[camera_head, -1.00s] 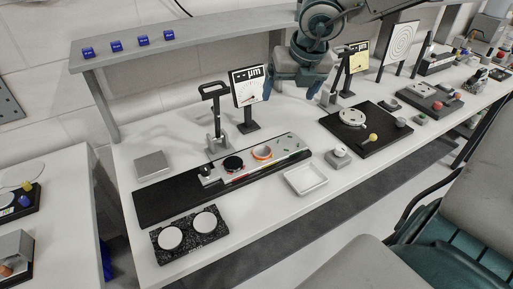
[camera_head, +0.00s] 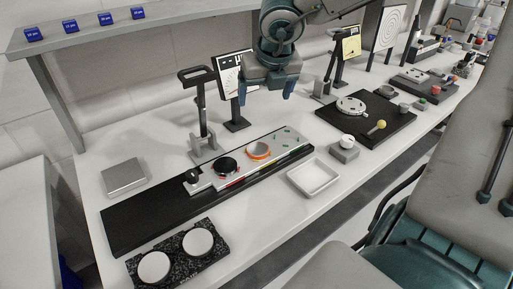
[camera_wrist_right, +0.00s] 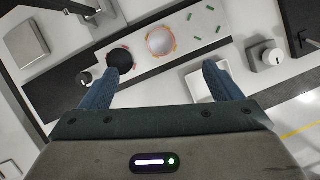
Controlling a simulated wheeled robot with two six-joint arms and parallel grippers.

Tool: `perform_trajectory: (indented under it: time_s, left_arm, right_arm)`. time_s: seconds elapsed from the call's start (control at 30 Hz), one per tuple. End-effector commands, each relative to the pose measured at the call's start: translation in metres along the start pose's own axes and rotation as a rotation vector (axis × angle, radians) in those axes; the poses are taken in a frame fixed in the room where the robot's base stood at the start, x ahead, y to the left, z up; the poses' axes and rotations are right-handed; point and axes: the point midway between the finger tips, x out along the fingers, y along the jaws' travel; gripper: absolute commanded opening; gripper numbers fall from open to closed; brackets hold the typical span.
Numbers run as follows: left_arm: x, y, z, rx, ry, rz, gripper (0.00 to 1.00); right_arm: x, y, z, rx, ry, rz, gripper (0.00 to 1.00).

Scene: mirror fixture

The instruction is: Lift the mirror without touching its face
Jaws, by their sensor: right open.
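A round mirror with a pale grey face and an orange rim (camera_head: 259,150) sits on the light fixture plate (camera_head: 284,142) on the bench. In the right wrist view the mirror (camera_wrist_right: 161,41) shows orange pieces around its edge. A black disc (camera_head: 225,165) with red marks lies to its left on the same plate. My right gripper (camera_head: 268,93) is open, its fingers pointing down, above the bench and apart from the mirror. In the right wrist view its fingertips (camera_wrist_right: 167,66) are spread with nothing between them, and the mirror shows beyond the gap. My left gripper is out of view.
A white tray (camera_head: 314,178) lies right of the fixture. A black stand (camera_head: 203,110) and a dial display (camera_head: 229,76) stand behind it. A black granite block with two white discs (camera_head: 178,254) is in front. A grey square plate (camera_head: 124,178) lies at left.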

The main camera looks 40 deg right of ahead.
Motion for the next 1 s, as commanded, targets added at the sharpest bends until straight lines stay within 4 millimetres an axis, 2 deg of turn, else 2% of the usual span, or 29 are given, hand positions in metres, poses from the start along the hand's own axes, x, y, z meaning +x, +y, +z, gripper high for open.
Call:
perform_trajectory:
  time_s: [0.03,0.23,0.5,0.8,1.0]
  left_arm:
    - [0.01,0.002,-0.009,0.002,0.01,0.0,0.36]
    - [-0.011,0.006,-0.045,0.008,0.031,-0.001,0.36]
    - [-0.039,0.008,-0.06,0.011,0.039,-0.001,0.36]
    - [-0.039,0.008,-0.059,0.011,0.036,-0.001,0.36]
    - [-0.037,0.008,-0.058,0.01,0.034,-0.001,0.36]
  right_arm:
    - [0.025,0.0,-0.01,0.0,0.0,0.0,0.85]
    - [0.072,0.0,-0.03,0.0,0.0,0.0,0.85]
    - [0.094,0.0,-0.038,0.0,0.002,0.0,0.85]
    - [0.134,0.0,-0.036,0.001,0.003,-0.002,0.85]
    - [0.146,0.0,-0.036,0.001,0.001,0.0,0.85]
